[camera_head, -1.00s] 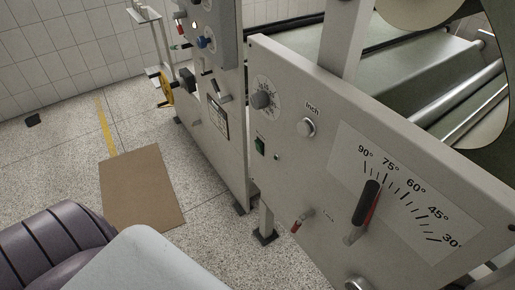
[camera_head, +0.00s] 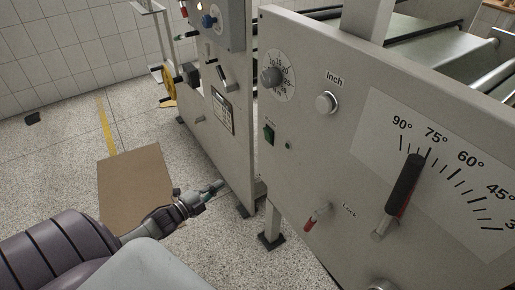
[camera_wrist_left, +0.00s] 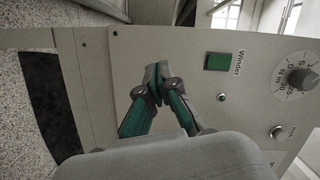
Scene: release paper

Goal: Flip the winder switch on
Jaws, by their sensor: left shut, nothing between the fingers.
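The winder switch (camera_head: 269,134) is a small green rocker on the grey machine panel, below a round dial. I cannot tell which way the rocker is tipped. My left gripper (camera_head: 220,185) is shut and empty, low and to the left of the switch in the head view. In the left wrist view its closed fingertips (camera_wrist_left: 157,72) are apart from the switch, to its left. My right gripper is not in view.
The panel also carries a dial (camera_head: 271,77), an "Inch" button (camera_head: 326,102), a red lock lever (camera_head: 316,217) and a black angle lever (camera_head: 404,185). A second control cabinet (camera_head: 217,110) stands to the left. A brown mat (camera_head: 133,175) lies on the open floor.

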